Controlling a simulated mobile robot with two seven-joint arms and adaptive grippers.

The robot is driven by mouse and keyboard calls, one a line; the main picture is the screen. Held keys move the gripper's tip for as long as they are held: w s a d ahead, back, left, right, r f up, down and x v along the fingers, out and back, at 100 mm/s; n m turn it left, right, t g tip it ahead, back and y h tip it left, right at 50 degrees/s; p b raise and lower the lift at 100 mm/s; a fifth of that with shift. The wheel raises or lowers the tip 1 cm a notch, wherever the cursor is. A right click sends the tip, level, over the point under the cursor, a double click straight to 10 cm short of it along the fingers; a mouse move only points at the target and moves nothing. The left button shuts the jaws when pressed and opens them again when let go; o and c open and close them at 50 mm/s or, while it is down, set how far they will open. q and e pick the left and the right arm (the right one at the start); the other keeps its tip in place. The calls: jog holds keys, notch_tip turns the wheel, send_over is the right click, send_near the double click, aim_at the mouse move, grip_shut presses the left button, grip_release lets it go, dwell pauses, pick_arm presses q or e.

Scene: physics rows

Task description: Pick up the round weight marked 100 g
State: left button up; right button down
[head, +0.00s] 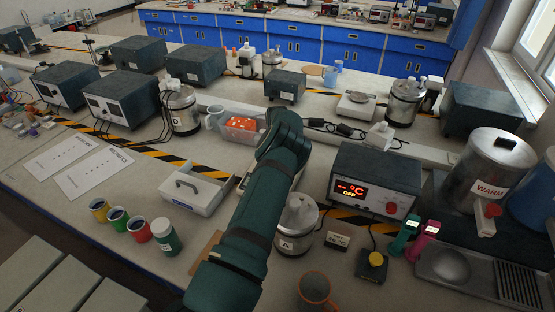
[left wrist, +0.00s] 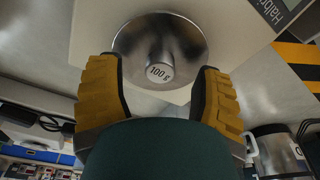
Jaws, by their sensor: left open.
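The round metal weight (left wrist: 160,71) marked 100 g stands on a shiny round pan (left wrist: 135,38) in the left wrist view. The pan sits on a pale balance (left wrist: 236,28) with a partly visible printed label. My left gripper (left wrist: 159,78) is open, with its yellow-padded fingers apart on either side of the weight and clear gaps between. In the head view my green arm covers the weight and the fingers; only a little of the balance shows beside it. My right gripper is not in view.
A lidded metal can marked A (head: 297,226) and a heater box (head: 374,187) stand right of my arm. An orange mug (head: 315,289) is near the front.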

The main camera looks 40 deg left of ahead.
pick_arm(q)
jog(key=shift+f, duration=0.55)
grip_shut()
jog(key=shift+r, duration=0.15)
